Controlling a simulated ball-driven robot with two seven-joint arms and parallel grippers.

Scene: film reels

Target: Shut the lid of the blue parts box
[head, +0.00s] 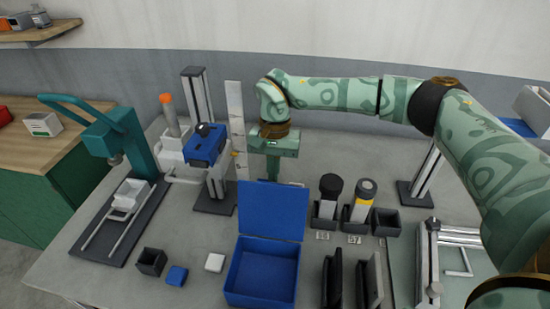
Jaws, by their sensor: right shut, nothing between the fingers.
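The blue parts box (262,286) stands open near the front middle of the table. Its inside looks empty. Its blue lid (271,210) stands up from the back edge, leaning slightly back. My right gripper (273,172) is shut and empty, pointing down behind the top edge of the lid. The fingertips seem partly hidden by the lid, and I cannot tell whether they touch it. My left gripper is not in view.
Dark holders with two capped jars (328,198) stand right of the lid. Upright black plates (333,278) stand right of the box. A small white block (215,262) and blue block (177,275) lie left. A teal press (125,140) stands further left.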

